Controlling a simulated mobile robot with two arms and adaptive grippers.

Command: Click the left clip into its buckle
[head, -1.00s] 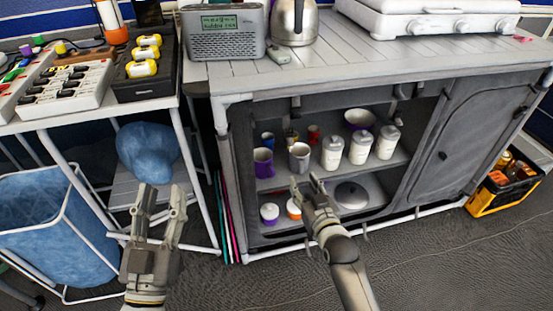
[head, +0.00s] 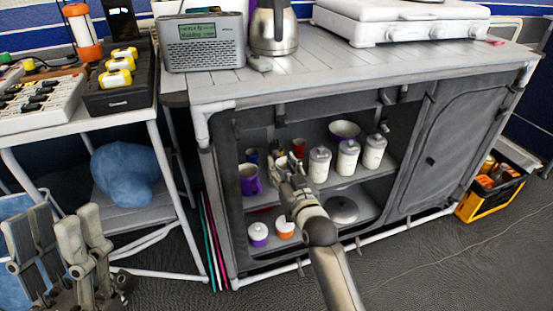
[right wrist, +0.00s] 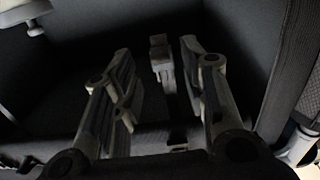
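A small dark clip or buckle piece (head: 280,115) hangs under the front edge of the cabinet top, on the left of the opening. My right gripper (head: 286,163) is below it, in front of the shelves. In the right wrist view my right gripper (right wrist: 162,85) is open, its fingers well apart. A grey clip-like piece (right wrist: 161,57) shows between the fingers, apart from both; I cannot tell whether it is clip or buckle. More hanging pieces (head: 385,97) are at the right of the opening. My left gripper (head: 58,225) is open and empty at the lower left.
The cabinet shelves hold a purple mug (head: 249,180), white canisters (head: 347,158), a bowl (head: 344,130) and a lid (head: 342,209). A radio (head: 203,43), kettle (head: 272,27) and stove (head: 400,22) stand on top. A blue bag (head: 128,174) sits under the left table.

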